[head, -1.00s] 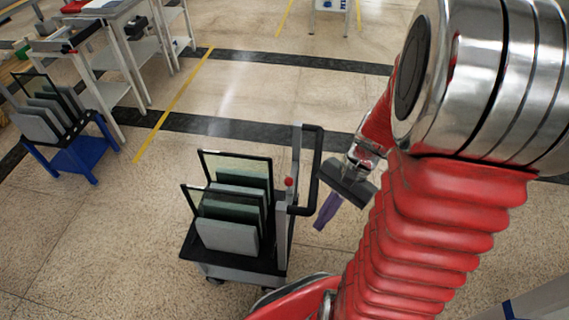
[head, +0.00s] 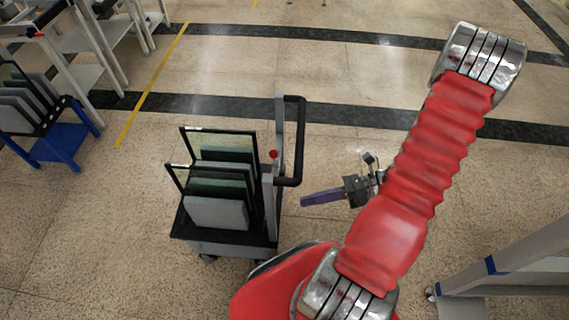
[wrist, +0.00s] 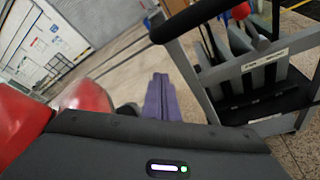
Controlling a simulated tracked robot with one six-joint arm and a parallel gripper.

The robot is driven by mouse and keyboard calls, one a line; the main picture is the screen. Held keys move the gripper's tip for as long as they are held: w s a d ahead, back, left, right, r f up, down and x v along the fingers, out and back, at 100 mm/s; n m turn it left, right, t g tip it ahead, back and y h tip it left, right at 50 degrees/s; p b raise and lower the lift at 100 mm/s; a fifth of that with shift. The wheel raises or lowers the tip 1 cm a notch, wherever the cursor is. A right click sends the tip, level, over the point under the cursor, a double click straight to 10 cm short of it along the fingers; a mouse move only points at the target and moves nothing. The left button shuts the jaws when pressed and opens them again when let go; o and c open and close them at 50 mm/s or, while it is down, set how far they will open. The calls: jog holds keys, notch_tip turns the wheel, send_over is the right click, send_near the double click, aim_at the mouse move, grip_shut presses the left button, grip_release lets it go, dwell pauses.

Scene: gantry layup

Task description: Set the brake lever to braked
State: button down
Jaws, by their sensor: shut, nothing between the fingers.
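The brake lever shows as a red knob (head: 273,154) beside the upright post of the cart (head: 268,225). The knob also shows in the wrist view (wrist: 241,11), at the top. The lever's angle is too small to tell. My gripper (head: 303,201) has purple fingers pressed together and empty. It points left toward the cart, right of and below the knob, and does not touch it. In the wrist view the shut fingers (wrist: 160,82) are left of the cart's dark handle (wrist: 195,18).
Framed glass and grey panels (head: 218,213) stand on the cart. A blue rack (head: 62,145) is at left and a grey table frame (head: 500,265) at lower right. Floor behind the cart is clear.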

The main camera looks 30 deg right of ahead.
jog(key=w+d+f+m+t+h, duration=0.1)
jog(key=d+m+t, duration=0.2)
jog(key=m, duration=0.3)
jog(key=w+d+f+m+t+h, duration=0.1)
jog(key=w+d+f+m+t, duration=0.1)
jog(key=m+t, duration=0.4)
jog(key=shift+w+d+m, duration=0.3)
jog(key=shift+d+m, duration=0.15)
jog(key=shift+m, duration=0.25)
jog(key=shift+a, duration=0.1)
